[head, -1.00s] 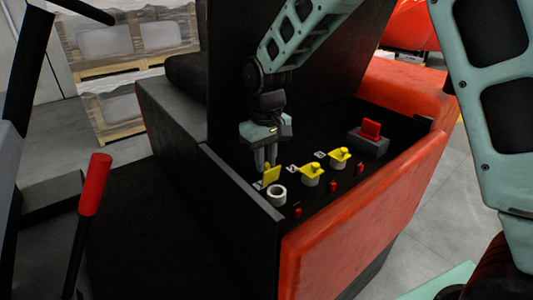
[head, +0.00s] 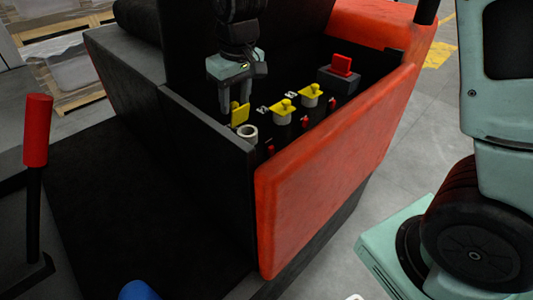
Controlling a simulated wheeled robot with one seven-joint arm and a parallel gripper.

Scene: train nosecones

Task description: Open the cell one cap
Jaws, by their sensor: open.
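The nearest of three cells on the black panel shows a pale open ring (head: 247,133). Its yellow cap (head: 240,114) stands raised on the ring's far side, off the opening. I take this to be cell one; the markings are too small to read. The two other cells have their yellow caps down, the middle one (head: 284,107) and the far one (head: 310,91). My gripper (head: 232,101) points down just behind the raised cap, with its jaws open. Whether a finger touches the cap cannot be told.
A red switch (head: 341,65) on a grey block sits at the panel's far end. Small red parts (head: 304,121) lie along the panel's near side. A black wall (head: 205,125) and a red side panel (head: 330,155) border the recess. A red-handled lever (head: 37,130) stands at left.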

